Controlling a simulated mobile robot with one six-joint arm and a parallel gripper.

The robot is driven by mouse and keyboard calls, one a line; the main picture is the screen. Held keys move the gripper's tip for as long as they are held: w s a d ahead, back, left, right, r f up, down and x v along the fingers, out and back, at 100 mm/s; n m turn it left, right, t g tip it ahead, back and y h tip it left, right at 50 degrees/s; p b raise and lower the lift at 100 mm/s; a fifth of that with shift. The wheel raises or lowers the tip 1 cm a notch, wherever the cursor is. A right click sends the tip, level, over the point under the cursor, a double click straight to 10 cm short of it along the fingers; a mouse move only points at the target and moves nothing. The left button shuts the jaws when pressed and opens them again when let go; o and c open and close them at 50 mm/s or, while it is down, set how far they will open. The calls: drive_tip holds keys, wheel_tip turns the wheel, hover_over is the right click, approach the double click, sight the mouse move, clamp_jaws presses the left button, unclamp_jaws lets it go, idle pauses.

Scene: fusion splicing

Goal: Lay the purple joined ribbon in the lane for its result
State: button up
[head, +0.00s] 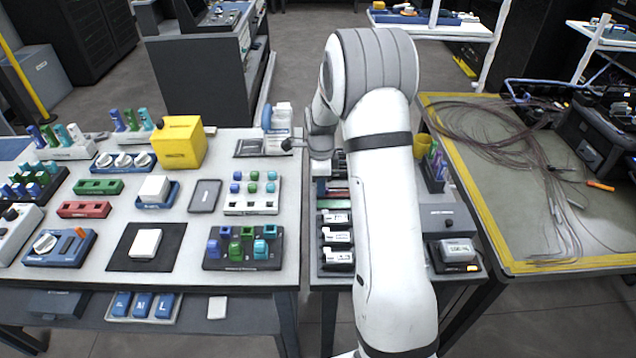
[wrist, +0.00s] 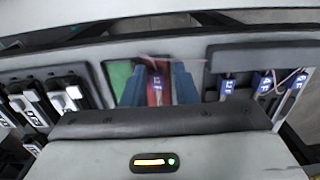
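A green lane (wrist: 118,76) is just left of the red one. In the head view my arm hides most of this spot, and the fingertips do not show.
Right of the lanes, a dark holder (wrist: 250,58) carries several blue-tagged ribbons. To the left are black slots with white labelled pieces (wrist: 72,96), also in the head view (head: 337,237). A yellow-edged mat (head: 500,258) with loose fibres lies at right. The left table is crowded.

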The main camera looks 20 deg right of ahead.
drive_tip(key=shift+s+a+f, duration=0.1)
drive_tip(key=shift+s+f, duration=0.1)
drive_tip(key=shift+s, duration=0.1)
drive_tip(key=shift+w+r, duration=0.1)
drive_tip(key=shift+r, duration=0.3)
wheel_tip(320, 180, up, 7)
drive_tip(key=shift+w+r, duration=0.15)
drive_tip(key=shift+r, duration=0.05)
drive_tip(key=s+a+r+n+t+p, duration=0.1)
drive_tip(key=s+a+r+n, duration=0.3)
drive_tip(key=s+r+n, duration=0.85)
drive_tip(key=s+a+n+t+p, duration=0.1)
drive_tip(key=s+n, duration=0.7)
drive_tip(key=s, duration=0.9)
drive_tip(key=shift+a+n+t, duration=0.3)
drive_tip(key=shift+a+n, duration=0.05)
drive_tip(key=shift+a, duration=0.35)
